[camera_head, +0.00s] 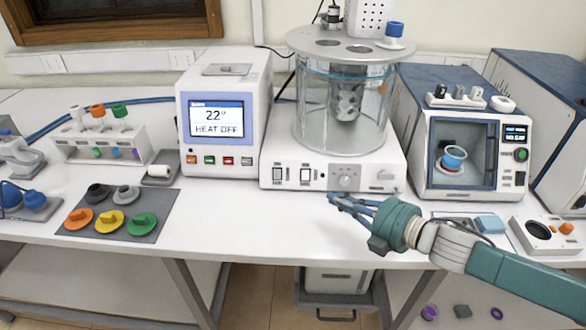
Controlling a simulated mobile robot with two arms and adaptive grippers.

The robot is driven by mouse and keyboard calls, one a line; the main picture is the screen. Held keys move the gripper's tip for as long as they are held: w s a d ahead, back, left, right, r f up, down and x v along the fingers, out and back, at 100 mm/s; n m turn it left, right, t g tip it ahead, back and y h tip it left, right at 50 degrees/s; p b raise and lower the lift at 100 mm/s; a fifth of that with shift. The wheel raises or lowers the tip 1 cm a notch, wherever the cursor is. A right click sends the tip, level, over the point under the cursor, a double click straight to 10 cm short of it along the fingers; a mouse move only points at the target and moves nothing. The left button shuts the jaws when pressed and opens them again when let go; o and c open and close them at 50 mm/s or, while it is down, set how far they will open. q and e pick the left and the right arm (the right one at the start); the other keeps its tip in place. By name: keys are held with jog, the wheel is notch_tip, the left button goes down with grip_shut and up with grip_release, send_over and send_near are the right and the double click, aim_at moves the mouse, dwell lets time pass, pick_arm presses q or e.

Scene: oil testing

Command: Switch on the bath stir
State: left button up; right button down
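The glass bath (312,112) stands on a white base (375,158) at the middle of the bench. I cannot read the switch labels or positions. My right gripper (334,202) is just below the knob and right of the switches, fingers pointing left. It seems apart from the panel, with no object visible in it. Its finger gap is too small to judge. My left gripper is not in view.
A white controller (224,160) reading "HEAT OFF" stands left of the bath. A blue-topped instrument (422,180) stands right. Coloured stoppers lie on a grey mat (172,205) at left. Bare bench (240,215) lies in front of the controller and bath.

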aim_at(305, 175)
jog(key=x, duration=0.3)
jog(key=p+x, duration=0.1)
jog(key=x, duration=0.2)
jog(key=r+p+x, duration=0.1)
jog(key=x, duration=0.3)
jog(key=shift+w, duration=0.2)
jog(key=shift+w+d+f, duration=0.1)
jog(key=shift+w+f, duration=0.15)
jog(key=shift+w, duration=0.3)
jog(key=shift+w+d+f, duration=0.1)
jog(key=shift+w+f, duration=0.1)
jog(key=shift+w, duration=0.3)
jog(key=shift+w+f, duration=0.2)
jog(key=shift+w, duration=0.3)
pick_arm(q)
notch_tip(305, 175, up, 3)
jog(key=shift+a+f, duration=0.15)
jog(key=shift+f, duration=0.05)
pick_arm(e)
jog(key=shift+w+f, duration=0.15)
jog(key=shift+w, duration=0.05)
